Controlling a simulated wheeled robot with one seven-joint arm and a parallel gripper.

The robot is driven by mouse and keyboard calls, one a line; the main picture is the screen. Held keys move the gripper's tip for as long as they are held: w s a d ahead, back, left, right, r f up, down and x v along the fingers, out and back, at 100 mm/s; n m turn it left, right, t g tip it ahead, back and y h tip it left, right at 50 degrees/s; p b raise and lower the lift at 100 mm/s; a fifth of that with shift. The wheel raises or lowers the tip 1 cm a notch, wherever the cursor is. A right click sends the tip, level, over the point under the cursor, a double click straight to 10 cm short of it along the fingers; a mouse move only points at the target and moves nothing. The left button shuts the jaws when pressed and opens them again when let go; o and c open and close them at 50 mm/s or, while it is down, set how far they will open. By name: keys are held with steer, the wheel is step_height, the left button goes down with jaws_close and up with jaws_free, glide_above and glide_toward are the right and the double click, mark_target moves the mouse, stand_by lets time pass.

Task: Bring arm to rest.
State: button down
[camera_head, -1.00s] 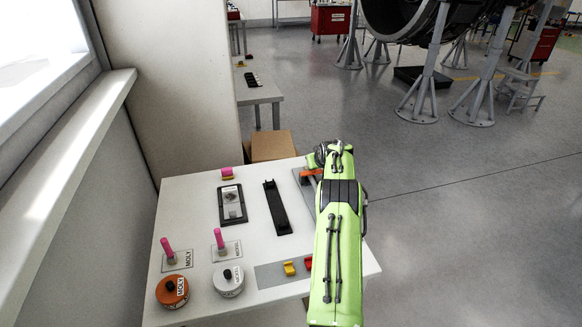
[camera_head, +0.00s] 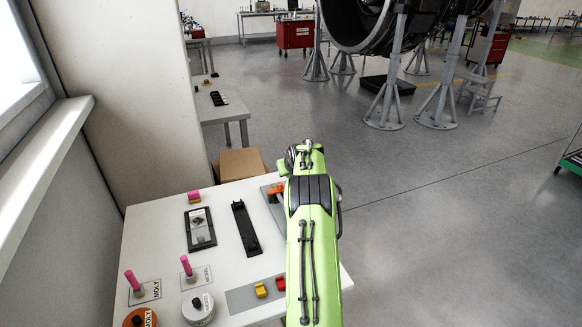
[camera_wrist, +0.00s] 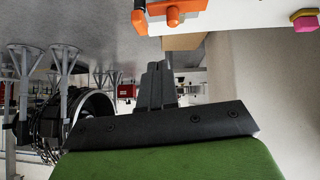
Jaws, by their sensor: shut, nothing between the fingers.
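My green arm (camera_head: 312,235) reaches forward over the right edge of the white table (camera_head: 160,235) in the head view. My gripper (camera_wrist: 155,85) shows in the wrist view with its dark fingers together and nothing between them. The fingers are apart from the table, whose edge shows at the top of that view. In the head view the fingers cannot be made out past the end of the arm.
The table bears an orange-lidded tin (camera_head: 140,318), a white tin (camera_head: 198,308), pink-handled brushes (camera_head: 187,267), a black tray (camera_head: 244,229) and an orange tool (camera_head: 275,191) close beside my arm. A cardboard box (camera_head: 241,162) stands behind. Open floor (camera_head: 440,240) lies right; engine stands (camera_head: 384,105) are farther off.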

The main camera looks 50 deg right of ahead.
steer(key=v, duration=0.7)
steer(key=shift+w+a, duration=0.2)
steer(key=shift+a, duration=0.05)
steer(key=shift+r, duration=0.15)
